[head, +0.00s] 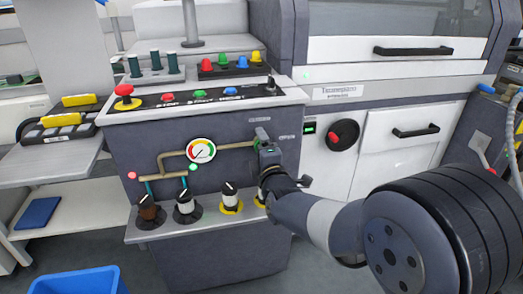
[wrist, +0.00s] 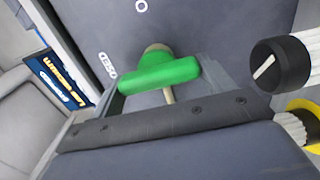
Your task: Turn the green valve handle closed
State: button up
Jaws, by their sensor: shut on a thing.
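The green valve handle (wrist: 160,74) is a rounded bar on a brass-coloured stem, seen close up in the wrist view. It lies crosswise between the two fingers of my gripper (wrist: 170,78), which is shut on it. Part of a printed label, "OSED" (wrist: 107,66), shows on the panel to the left of the handle. In the head view my gripper (head: 265,146) is at the right end of the brass pipe (head: 236,145) on the front of the grey console. The gripper hides most or all of the handle there.
A round gauge (head: 201,151) sits left of my gripper. Several black-topped knobs (head: 184,202) stand on the ledge below; one black knob (wrist: 280,65) is close by in the wrist view. A grey-white machine (head: 390,80) stands at the right. A blue bin (head: 75,283) is at lower left.

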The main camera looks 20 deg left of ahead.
jog(key=o, duration=1)
jog(key=p+v, duration=0.1)
jog(key=v, duration=0.9)
jog(key=shift+s+d, duration=0.15)
jog(key=shift+s, duration=0.2)
jog(key=b+x, duration=0.1)
jog(key=x, duration=0.9)
jog(key=shift+w, duration=0.35)
